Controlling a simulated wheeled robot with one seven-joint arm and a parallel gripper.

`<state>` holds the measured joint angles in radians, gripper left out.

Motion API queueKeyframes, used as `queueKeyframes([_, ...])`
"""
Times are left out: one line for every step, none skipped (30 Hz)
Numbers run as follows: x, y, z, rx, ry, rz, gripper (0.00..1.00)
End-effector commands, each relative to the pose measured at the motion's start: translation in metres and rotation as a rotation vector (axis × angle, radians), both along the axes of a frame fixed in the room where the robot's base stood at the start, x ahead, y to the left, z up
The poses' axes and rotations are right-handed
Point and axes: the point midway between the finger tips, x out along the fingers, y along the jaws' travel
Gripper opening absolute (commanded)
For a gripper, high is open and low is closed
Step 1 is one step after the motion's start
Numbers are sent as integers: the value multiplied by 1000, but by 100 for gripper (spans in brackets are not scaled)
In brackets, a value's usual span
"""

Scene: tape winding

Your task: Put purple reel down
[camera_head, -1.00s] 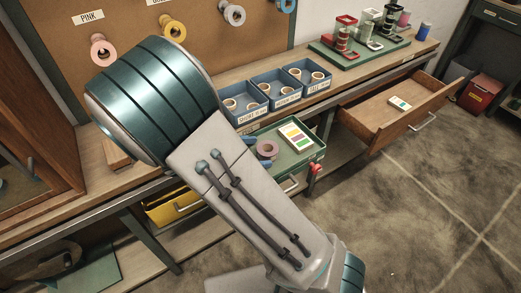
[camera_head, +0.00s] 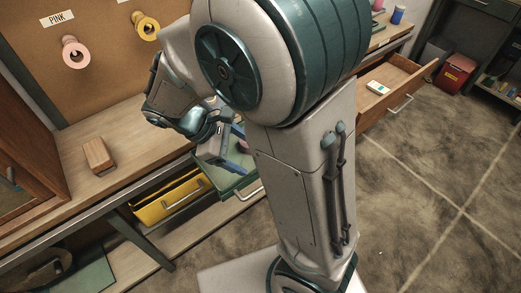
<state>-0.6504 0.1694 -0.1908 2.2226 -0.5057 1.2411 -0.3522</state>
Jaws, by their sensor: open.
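A small part of the purple reel (camera_head: 241,144) shows beside my gripper, over the green tray (camera_head: 236,187). My arm hides the rest of the reel and much of the tray. My gripper (camera_head: 229,152) is open and points down at the tray, with its fingers close to the reel. Whether the fingers touch the reel cannot be told.
A pink reel (camera_head: 75,52) and a yellow reel (camera_head: 145,26) hang on the pegboard. A wooden block (camera_head: 98,155) lies on the bench. A yellow drawer (camera_head: 168,197) is open left of the tray. A wooden drawer (camera_head: 392,93) stands open at right.

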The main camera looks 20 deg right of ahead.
Motion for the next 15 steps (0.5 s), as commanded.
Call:
queueKeyframes([-8, -10, 6, 74, -51, -97, 75])
queueKeyframes([-13, -14, 8, 112, -79, -152, 75])
queueKeyframes([-19, -18, 12, 164, -119, -225, 75])
queueKeyframes([-24, -21, 14, 202, -150, -281, 75])
queueKeyframes([-28, -24, 17, 238, -182, -336, 75])
queueKeyframes([-33, -27, 21, 286, -224, -408, 75])
queueKeyframes([-37, -29, 24, 320, -257, -464, 75])
queueKeyframes([-41, -31, 26, 354, -291, -519, 75])
queueKeyframes([-46, -33, 30, 395, -337, -590, 75])
queueKeyframes([-49, -35, 33, 424, -370, -643, 75])
queueKeyframes([-52, -36, 36, 453, -403, -692, 75])
queueKeyframes([-55, -37, 39, 486, -444, -753, 75])
queueKeyframes([-57, -38, 42, 509, -475, -796, 75])
queueKeyframes([-59, -39, 44, 528, -500, -834, 75])
queueKeyframes([-61, -40, 47, 553, -533, -880, 75])
